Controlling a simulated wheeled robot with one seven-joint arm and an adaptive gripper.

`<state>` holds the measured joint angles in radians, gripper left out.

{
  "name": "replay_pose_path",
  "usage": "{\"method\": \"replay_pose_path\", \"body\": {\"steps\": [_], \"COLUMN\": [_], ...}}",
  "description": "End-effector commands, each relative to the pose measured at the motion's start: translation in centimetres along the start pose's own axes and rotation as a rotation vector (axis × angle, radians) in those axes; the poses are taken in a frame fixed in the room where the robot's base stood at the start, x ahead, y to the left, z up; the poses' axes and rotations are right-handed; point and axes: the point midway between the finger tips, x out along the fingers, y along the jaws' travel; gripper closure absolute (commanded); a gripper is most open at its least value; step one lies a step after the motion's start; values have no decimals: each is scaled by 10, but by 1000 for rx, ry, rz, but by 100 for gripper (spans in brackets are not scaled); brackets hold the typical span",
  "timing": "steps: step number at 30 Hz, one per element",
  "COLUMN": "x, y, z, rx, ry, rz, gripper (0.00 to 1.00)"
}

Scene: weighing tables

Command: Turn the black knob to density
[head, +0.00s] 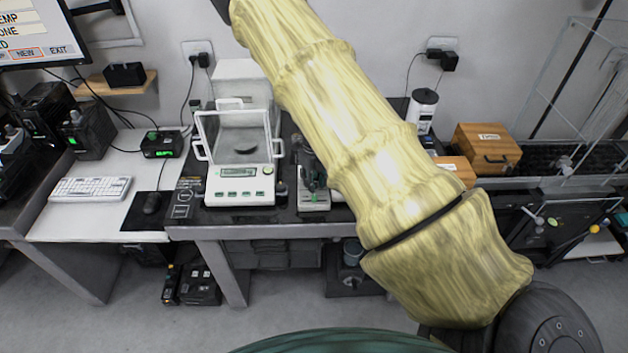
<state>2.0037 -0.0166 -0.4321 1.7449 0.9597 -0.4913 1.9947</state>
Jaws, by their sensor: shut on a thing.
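I cannot pick out the black knob or a density mark with certainty in the head view. A small dark round thing (281,189) is at the right side of the white analytical balance (239,198); I cannot tell whether it is the knob. A smaller instrument (314,201) with a dark, greenish upper part stands to the right of the balance, close to my arm's edge. My yellowish arm crosses the view from lower right to the top edge and hides part of the bench. My gripper is out of view.
A wooden box (486,148) and a white canister (423,108) stand right of my arm. Bare grey floor (130,315) lies in front of the tables.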

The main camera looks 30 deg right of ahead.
Motion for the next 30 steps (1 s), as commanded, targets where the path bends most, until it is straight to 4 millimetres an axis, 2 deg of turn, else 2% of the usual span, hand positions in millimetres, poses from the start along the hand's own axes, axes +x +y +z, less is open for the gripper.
{"method": "replay_pose_path", "body": {"steps": [8,9,11,22,26,30], "x": [-1,-1,-1,-4,-16,-39], "y": [-2,-2,-1,0,0,-1], "z": [2,2,2,1,1,1], "rx": [1,1,1,0,-1,0], "ry": [-3,-3,-3,-1,-2,-3], "rz": [-3,-3,-3,-1,0,-1], "gripper": [96,71,63,63,63,63]}}
